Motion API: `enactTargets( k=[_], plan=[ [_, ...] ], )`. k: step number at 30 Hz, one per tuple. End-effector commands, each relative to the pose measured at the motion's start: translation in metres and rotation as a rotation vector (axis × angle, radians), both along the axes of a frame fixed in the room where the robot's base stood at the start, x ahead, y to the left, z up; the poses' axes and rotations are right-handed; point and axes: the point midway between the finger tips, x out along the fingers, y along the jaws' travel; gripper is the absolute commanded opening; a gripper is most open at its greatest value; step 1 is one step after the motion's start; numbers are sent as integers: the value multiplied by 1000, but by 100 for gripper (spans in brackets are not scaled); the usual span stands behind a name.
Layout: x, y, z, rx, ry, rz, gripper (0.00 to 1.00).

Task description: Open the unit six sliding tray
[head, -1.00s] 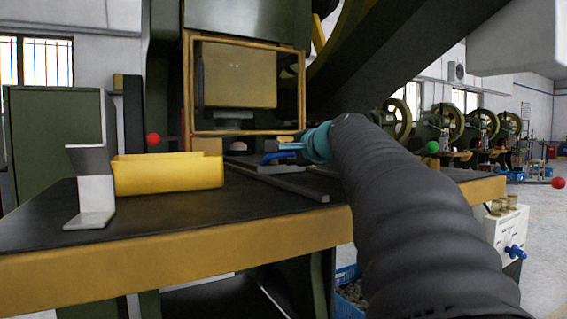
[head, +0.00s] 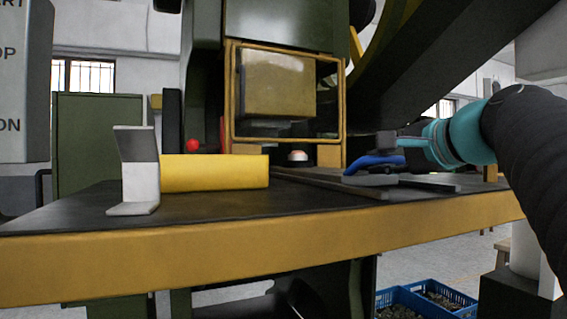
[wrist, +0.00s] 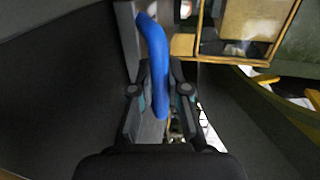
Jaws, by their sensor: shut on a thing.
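The blue handle (head: 374,161) of the sliding tray sticks out to the right of the press's yellow frame (head: 230,95), above dark rails (head: 335,182) on the bench. My gripper (head: 392,147) comes in from the right and is shut on this handle. In the wrist view the curved blue handle (wrist: 153,45) lies between the two fingers of my gripper (wrist: 158,75). A pale round part with red (head: 298,156) sits left of the handle, below the frame. Most of the tray body is hidden in the head view.
Blue crates (head: 440,290) sit on the floor below right. A red ball knob (head: 193,146) is behind the bin.

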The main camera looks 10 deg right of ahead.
Motion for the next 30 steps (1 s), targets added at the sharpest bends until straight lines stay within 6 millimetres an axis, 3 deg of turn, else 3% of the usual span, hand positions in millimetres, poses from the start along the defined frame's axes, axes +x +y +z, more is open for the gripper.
enactTargets(
  k=[8,9,11,23,30],
  plan=[
    [0,1,-1,1,2,3,0],
    [0,1,-1,1,2,3,25],
    [0,0,-1,1,2,2,40],
    [0,0,4,-1,0,0,41],
    [1,-1,33,-2,-4,-1,41]
  ],
)
